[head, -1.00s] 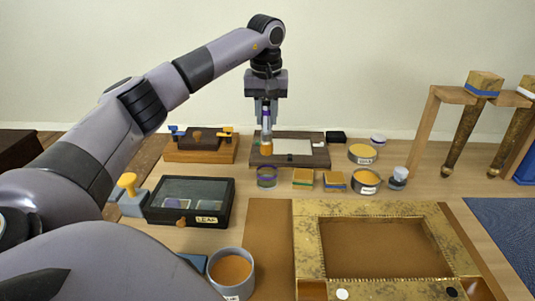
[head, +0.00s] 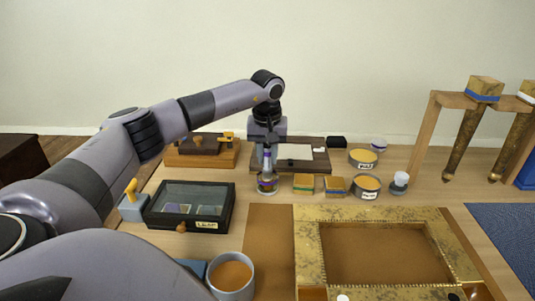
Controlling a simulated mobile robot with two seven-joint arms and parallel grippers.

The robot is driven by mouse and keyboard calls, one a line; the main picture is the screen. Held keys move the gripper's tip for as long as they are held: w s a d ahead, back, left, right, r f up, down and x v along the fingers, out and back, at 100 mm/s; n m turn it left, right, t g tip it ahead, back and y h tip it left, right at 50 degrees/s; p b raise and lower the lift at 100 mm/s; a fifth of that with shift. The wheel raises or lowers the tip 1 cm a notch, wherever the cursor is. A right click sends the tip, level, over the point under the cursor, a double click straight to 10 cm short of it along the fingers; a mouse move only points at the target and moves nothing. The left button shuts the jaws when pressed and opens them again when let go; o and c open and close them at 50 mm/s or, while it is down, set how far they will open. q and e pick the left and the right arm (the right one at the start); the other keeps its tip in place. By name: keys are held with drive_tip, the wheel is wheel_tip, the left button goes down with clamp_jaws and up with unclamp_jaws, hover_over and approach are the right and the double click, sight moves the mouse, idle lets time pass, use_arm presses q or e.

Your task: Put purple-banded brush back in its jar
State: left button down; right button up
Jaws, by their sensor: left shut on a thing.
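The purple-banded brush (head: 267,160) is upright in my left gripper (head: 267,146), which is shut on it. The brush's lower end is down at the small glass jar (head: 267,187), which stands on the table. The lower end appears to be within the jar's mouth, but the view is too small to tell whether it touches the bottom. My left gripper is directly above the jar. My right gripper is not in view.
Sponge blocks (head: 304,183) and an orange-filled tin (head: 366,187) stand right of the jar. A dark glass-lidded box (head: 190,206) is to its left. A dark board (head: 318,155) lies behind.

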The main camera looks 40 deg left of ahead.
sight(267, 176)
use_arm(q)
drive_tip(key=c, duration=0.9)
unclamp_jaws()
drive_tip(key=shift+f, duration=0.1)
drive_tip(key=r, duration=0.8)
drive_tip(key=s+d+r, duration=0.1)
drive_tip(key=r, duration=0.3)
drive_tip(key=shift+r, duration=0.15)
